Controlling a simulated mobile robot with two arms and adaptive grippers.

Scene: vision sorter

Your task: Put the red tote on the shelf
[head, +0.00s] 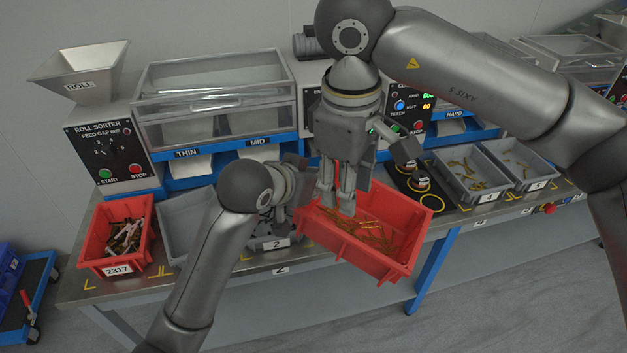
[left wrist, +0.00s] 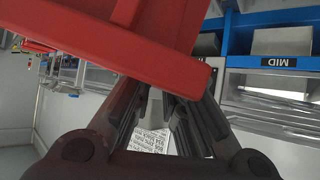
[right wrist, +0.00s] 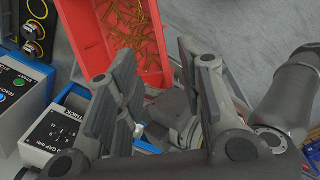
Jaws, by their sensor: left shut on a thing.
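A red tote (head: 352,250) with thin brown pieces inside hangs over the bench's front edge, slightly tilted. My left gripper (head: 298,190) is shut on its left end; in the left wrist view the fingers (left wrist: 166,104) close on the red wall (left wrist: 150,58). My right gripper (head: 338,208) points down over the left part of this tote. In the right wrist view its fingers (right wrist: 160,88) are apart and empty, with the tote (right wrist: 92,48) beyond them. A second red tote (head: 92,247), labelled 2317, stands on the bench at the left with mixed pieces inside. I cannot make out the shelf.
Grey bins (head: 452,178) with brown pieces stand at the right, and another grey bin (head: 180,225) stands left of my left gripper. The roll sorter (head: 115,150) and clear-covered machines line the back. A blue cart (head: 35,285) is at the far left. Floor in front is clear.

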